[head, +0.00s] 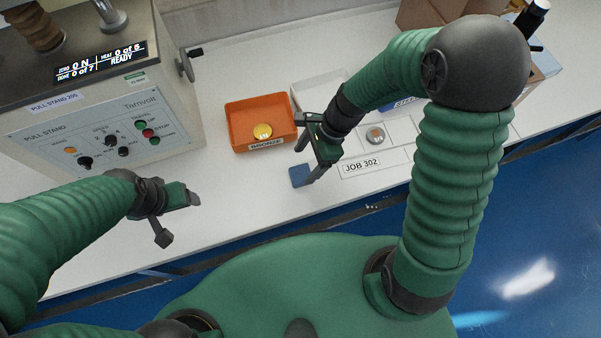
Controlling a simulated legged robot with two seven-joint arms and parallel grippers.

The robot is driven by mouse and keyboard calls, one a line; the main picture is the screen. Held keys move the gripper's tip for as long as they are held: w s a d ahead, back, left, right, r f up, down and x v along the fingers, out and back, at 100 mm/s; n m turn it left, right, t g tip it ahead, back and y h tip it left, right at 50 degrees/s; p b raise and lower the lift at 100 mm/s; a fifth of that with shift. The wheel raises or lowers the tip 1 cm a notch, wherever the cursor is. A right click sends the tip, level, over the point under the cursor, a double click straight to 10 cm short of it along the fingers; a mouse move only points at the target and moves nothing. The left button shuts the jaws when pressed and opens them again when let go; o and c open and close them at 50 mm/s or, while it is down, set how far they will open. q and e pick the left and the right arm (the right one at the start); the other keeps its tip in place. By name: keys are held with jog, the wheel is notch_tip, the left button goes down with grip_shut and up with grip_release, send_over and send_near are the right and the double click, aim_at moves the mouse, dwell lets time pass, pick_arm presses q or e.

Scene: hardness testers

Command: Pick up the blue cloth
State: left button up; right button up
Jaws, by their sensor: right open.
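The blue cloth (298,177) is a small folded square on the white bench, just in front of the orange tray. My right gripper (306,165) is open above the cloth, its fingers spread apart. One fingertip overlaps the cloth's right edge in the picture; I cannot tell whether it touches. My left gripper (179,218) is open and empty near the bench's front edge, well left of the cloth.
The orange tray (235,133) labelled BRONZE holds a gold disc (263,131). A white tray (318,86) is partly hidden behind my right arm. The pull stand (110,115) fills the left.

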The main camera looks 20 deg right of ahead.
aim_at(302, 173)
jog(key=f, duration=0.1)
jog(key=s+a+f, duration=0.1)
jog(key=f+b, duration=0.1)
jog(key=shift+s+a+f, duration=0.2)
jog(key=shift+a+f, duration=0.05)
jog(key=shift+f, duration=0.15)
jog(key=shift+w+f, duration=0.15)
jog(key=shift+w+d, duration=0.1)
jog(key=shift+d, duration=0.1)
jog(key=shift+c, duration=0.2)
jog(key=c, duration=0.5)
jog(key=shift+a, duration=0.1)
jog(key=c, duration=0.9)
